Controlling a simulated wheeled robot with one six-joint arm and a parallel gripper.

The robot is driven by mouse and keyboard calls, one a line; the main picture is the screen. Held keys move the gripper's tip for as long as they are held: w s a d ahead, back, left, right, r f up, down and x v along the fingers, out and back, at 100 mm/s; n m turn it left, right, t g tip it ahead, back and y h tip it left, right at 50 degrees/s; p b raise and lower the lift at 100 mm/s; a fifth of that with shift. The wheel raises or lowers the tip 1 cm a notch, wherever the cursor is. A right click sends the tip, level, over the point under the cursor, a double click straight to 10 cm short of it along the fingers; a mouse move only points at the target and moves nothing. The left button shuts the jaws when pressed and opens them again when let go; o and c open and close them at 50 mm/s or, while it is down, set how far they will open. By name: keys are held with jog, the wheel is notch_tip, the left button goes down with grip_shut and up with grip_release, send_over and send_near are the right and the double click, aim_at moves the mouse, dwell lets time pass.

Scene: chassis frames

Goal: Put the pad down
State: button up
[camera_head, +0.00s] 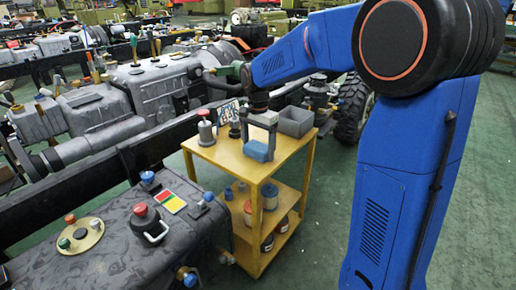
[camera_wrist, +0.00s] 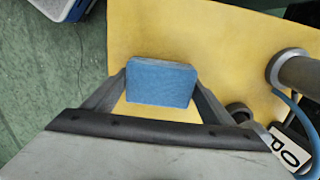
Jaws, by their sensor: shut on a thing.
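The pad (camera_head: 257,151) is a small blue block with a greyish top edge. My gripper (camera_head: 262,138) is shut on it, over the top of the yellow cart (camera_head: 222,152). In the wrist view the pad (camera_wrist: 160,84) sits between the two fingers of my gripper (camera_wrist: 160,92), with the yellow cart top (camera_wrist: 225,45) behind it. I cannot tell whether the pad's lower edge touches the cart top.
On the cart top, a grey open bin (camera_head: 296,121) stands to the right and a grey-and-red device (camera_head: 206,130) to the left. A lettered plate (camera_wrist: 291,147) lies near my gripper. Cans fill the lower shelves.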

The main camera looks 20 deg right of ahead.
aim_at(258, 146)
jog(key=o, duration=1.1)
jog(key=shift+f, duration=0.1)
notch_tip(258, 146, up, 12)
jog(key=s+d+n+t, duration=0.1)
jog(key=s+d+n, duration=0.15)
jog(key=s, duration=0.65)
jog(key=s+d+n+t, duration=0.2)
jog(key=s+n, duration=0.1)
jog(key=s, duration=0.7)
jog(key=s+d+f+n+t, duration=0.1)
jog(key=s+f+n, duration=0.1)
jog(key=s+f, duration=0.2)
jog(key=s+d+f+n, duration=0.1)
jog(key=s+f+n, duration=0.2)
jog(key=s, duration=0.7)
notch_tip(258, 146, down, 2)
jog(key=shift+s+d+f+t, duration=0.15)
jog(key=shift+s+d+t, duration=0.1)
jog(key=shift+t, duration=0.15)
